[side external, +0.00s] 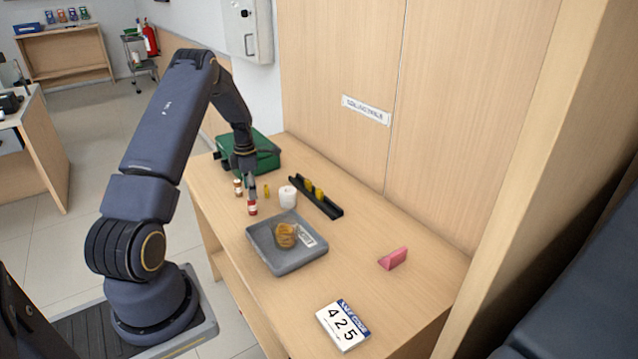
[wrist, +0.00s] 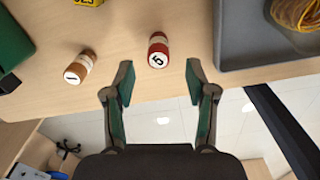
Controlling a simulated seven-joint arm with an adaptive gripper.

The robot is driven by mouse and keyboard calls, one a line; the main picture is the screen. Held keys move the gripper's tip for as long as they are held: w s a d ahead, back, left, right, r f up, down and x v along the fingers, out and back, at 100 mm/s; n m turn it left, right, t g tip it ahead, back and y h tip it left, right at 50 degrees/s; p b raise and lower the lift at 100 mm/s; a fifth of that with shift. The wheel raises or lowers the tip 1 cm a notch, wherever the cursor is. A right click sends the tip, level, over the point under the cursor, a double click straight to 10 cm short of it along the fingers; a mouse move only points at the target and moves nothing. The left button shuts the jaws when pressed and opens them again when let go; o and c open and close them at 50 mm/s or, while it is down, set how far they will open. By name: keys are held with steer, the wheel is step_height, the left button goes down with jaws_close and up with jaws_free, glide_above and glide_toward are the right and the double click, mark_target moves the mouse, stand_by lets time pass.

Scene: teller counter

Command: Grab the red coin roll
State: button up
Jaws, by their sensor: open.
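The red coin roll (wrist: 158,50) stands on the wooden counter in the wrist view, with a white end marked 5. In the side view the red coin roll (side external: 252,209) is near the counter's front edge, directly below my gripper (side external: 251,193). In the wrist view my gripper (wrist: 159,82) is open and empty. Its two fingertips are spread to the left and right, and the roll appears between and just beyond them. I cannot tell the exact height gap.
A brown roll marked 1 (wrist: 79,67) stands left of the red one. The grey tray (side external: 262,257) holds a tan bundle. A green box (side external: 266,150), white cup (side external: 287,197) and black rack (side external: 331,209) are nearby. The counter's right part is mostly clear around a pink item (side external: 393,259).

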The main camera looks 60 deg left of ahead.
mark_target(252, 206)
step_height(252, 206, down, 5)
steer(key=shift+a, duration=0.1)
jaws_close()
stand_by(0.6)
